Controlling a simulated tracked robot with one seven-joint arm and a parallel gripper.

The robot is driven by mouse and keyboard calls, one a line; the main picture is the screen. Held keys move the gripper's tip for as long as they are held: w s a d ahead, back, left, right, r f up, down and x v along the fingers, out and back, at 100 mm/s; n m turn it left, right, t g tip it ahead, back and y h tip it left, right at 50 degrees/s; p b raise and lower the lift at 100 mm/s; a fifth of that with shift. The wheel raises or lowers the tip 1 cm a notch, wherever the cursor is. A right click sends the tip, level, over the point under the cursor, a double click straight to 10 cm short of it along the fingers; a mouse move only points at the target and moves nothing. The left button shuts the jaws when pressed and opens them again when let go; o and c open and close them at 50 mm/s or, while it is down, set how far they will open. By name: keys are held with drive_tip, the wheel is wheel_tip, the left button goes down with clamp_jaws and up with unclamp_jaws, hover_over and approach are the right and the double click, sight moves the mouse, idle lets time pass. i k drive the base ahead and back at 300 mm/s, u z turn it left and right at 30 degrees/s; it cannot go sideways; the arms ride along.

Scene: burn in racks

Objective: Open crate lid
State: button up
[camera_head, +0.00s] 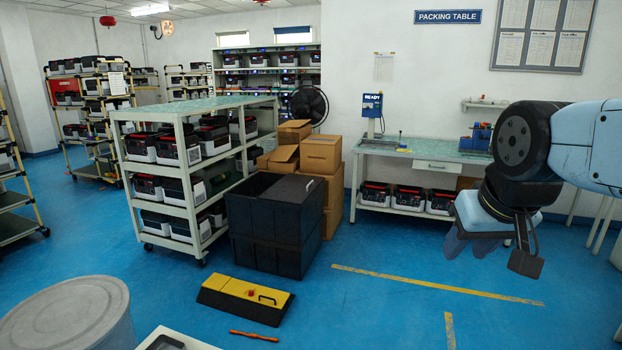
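A large black crate (262,253) stands on the blue floor at the centre, beside the grey shelf cart. It looks like two stacked sections with a seam between them. A dark flat panel (292,191), which looks like a lid, lies over the right part of its top. My gripper (488,245) hangs at the right of the view, well apart from the crate and above the floor. Its fingers are partly hidden by its own body, and nothing is visibly held.
Cardboard boxes (320,154) are stacked behind the crate. A yellow and black handled case (246,298) and an orange tool (253,336) lie on the floor in front. The packing table (424,153) stands behind. Floor between crate and gripper is clear.

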sight(294, 189)
drive_tip(key=i, duration=3.7)
drive_tip(key=z, duration=0.45)
